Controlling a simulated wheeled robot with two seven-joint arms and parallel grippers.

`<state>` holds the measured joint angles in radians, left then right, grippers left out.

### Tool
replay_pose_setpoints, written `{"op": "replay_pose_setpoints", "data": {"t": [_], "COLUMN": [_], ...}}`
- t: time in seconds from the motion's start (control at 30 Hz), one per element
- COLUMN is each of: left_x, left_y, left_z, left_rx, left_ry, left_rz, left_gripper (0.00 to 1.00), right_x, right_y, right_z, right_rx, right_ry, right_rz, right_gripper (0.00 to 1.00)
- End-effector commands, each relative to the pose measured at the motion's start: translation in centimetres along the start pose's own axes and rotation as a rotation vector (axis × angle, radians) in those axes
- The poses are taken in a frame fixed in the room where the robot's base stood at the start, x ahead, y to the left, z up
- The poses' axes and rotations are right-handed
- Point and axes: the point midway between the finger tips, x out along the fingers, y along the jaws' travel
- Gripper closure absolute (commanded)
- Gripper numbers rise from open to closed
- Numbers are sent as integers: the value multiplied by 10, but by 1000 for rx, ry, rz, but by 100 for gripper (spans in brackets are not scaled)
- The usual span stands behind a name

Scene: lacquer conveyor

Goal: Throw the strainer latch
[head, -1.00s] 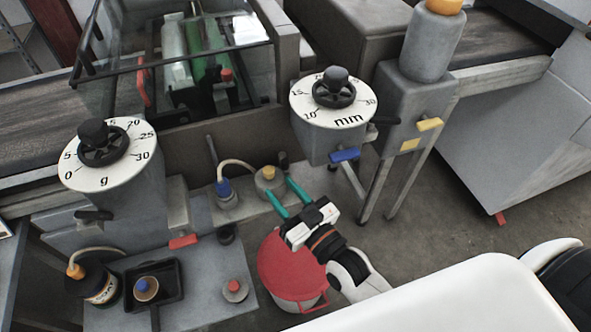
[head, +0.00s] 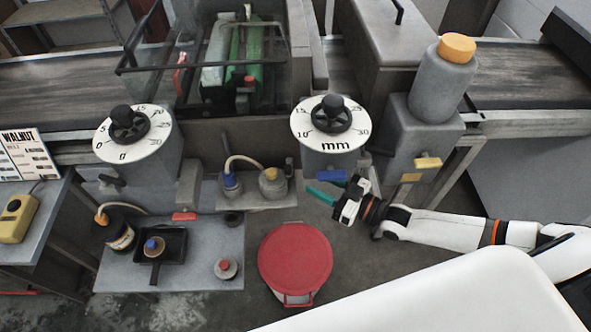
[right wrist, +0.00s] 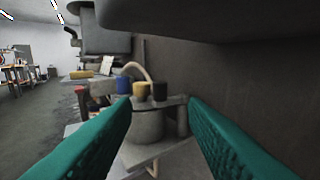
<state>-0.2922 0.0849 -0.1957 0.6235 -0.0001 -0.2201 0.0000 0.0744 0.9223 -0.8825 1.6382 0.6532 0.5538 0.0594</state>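No part is labelled as the strainer latch, so I cannot tell which handle it is. A blue lever (head: 333,176) sits under the mm dial (head: 331,124). A yellow lever (head: 428,163) sits on the grey housing below the orange-capped bottle (head: 441,82). A red lever (head: 184,216) is at the left block. My right gripper (head: 328,186) is just below the blue lever, its teal fingers pointing left; contact cannot be told. In the right wrist view the fingers (right wrist: 160,104) are wide apart with nothing between them. My left gripper is out of view.
A red-lidded bucket (head: 295,257) stands on the floor below my right gripper. A blue-topped fitting (head: 230,180) and orange-capped pot (head: 272,182) joined by a hose stand on a small shelf. A lower bench (head: 205,270) holds a black tray (head: 172,275). Conveyors run behind.

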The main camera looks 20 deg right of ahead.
Motion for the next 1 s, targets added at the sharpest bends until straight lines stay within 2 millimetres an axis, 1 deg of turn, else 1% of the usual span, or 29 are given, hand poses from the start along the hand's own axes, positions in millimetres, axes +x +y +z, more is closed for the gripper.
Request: {"op": "replay_pose_setpoints", "data": {"t": [0.03,0.1,0.2,0.33,0.5,0.77,0.8,0.87,1.0], "left_x": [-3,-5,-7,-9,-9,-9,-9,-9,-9], "left_y": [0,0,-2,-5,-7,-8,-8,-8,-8], "left_z": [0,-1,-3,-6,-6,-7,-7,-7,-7], "left_rx": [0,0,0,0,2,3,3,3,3], "left_ry": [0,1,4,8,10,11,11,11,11], "left_rz": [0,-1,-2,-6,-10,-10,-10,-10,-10], "left_gripper": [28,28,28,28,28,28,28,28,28], "right_x": [13,27,45,62,73,74,74,74,74], "right_y": [0,0,1,0,0,1,1,1,1], "right_z": [3,3,2,2,1,0,0,0,0], "right_rx": [-1,-1,-1,-1,-2,-1,-1,-1,-1], "right_ry": [-6,-4,-3,-2,-1,1,1,1,1], "right_rz": [0,0,1,1,1,1,1,1,1], "right_gripper": [60,60,60,60,60,60,62,72,95]}}
